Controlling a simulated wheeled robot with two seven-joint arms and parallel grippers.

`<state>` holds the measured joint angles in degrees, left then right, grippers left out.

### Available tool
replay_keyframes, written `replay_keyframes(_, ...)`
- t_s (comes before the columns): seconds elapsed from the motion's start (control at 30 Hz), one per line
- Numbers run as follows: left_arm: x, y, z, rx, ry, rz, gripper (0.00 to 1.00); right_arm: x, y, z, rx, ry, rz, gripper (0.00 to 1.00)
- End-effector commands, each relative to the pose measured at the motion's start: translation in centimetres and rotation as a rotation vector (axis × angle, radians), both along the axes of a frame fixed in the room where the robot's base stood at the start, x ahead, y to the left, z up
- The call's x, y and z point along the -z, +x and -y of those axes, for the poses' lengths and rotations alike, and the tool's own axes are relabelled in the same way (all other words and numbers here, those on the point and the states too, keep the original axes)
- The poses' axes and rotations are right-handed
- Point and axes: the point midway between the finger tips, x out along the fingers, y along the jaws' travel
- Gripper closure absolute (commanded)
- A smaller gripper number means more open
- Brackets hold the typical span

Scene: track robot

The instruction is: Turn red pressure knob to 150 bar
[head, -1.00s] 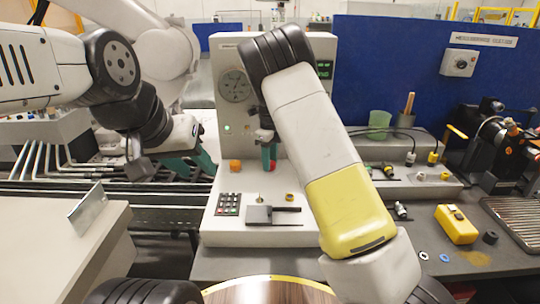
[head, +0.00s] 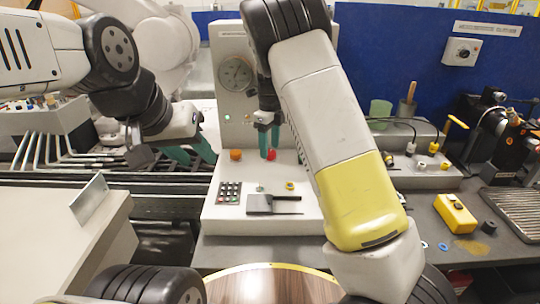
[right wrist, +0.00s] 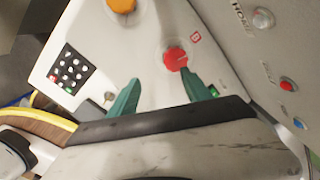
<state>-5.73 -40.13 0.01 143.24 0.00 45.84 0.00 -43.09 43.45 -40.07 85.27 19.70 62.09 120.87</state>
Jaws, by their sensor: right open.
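The red knob (head: 271,154) sits on the front of the grey console, just under my right gripper. In the right wrist view the red knob (right wrist: 175,58) has a thin line mark and lies just beyond the fingertips, nearer the right-hand finger. My right gripper (head: 269,156) is open with its teal fingers apart; in the right wrist view the gripper (right wrist: 160,80) holds nothing. Whether a finger touches the knob I cannot tell. A round dial gauge (head: 235,74) is on the console's upright panel; its reading is too small to tell. My left gripper (head: 197,160) is open and empty, left of the console.
An orange knob (head: 236,155) sits left of the red one. A keypad (head: 229,192) and a dark flat plate (head: 260,204) are in front. A yellow box (head: 455,214) lies on the bench at right. My right arm hides part of the console.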

Motion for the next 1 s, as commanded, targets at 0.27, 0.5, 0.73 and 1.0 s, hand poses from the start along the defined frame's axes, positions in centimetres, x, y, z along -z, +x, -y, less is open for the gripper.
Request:
replay_keyframes(0.27, 0.0, 0.0, 0.0, 0.0, 0.0, 0.0, 0.61, -0.7, -6.8, -0.1, -0.002, 0.002, -0.002, 0.43)
replay_keyframes(0.5, 0.0, 0.0, 0.0, 0.0, 0.0, 0.0, 0.61, -1.0, -11.1, 0.0, -0.002, 0.0, -0.001, 0.43)
replay_keyframes(0.73, 0.0, 0.0, 0.0, 0.0, 0.0, 0.0, 0.61, -1.1, -12.6, 0.1, 0.001, 0.0, 0.0, 0.43)
replay_keyframes(1.0, 0.0, 0.0, 0.0, 0.0, 0.0, 0.0, 0.57, -1.1, -12.6, 0.1, 0.001, 0.0, 0.0, 0.43)
